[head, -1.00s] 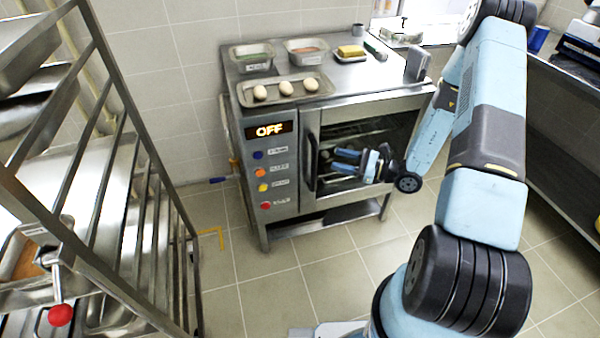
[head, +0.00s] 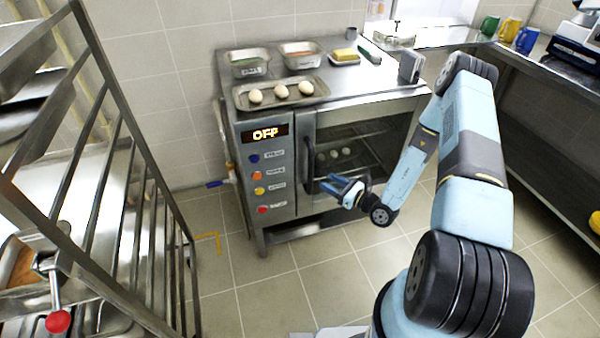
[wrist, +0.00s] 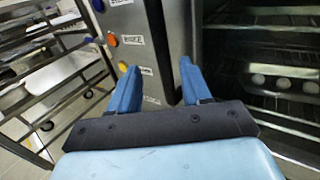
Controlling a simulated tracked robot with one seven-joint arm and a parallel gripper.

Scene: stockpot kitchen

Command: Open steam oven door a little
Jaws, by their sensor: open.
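The steam oven (head: 265,180) stands against the back wall, with an orange OFF display and a column of coloured buttons. Its door (head: 365,150) has a dark window, with racks and pale round items showing behind it. The door looks closed. The dark upright door handle (head: 309,165) is at the door's left edge. My gripper (head: 332,184) is open just in front of the door, close to the handle's lower part. In the wrist view my fingers (wrist: 158,78) are spread either side of a dark upright strip; I cannot tell whether they touch it.
A tray of eggs (head: 281,94), food containers (head: 249,62) and a butter dish (head: 345,57) stand on the oven top. A metal rack (head: 140,215) stands at the left, and a counter (head: 560,95) runs along the right. The tiled floor before the oven is clear.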

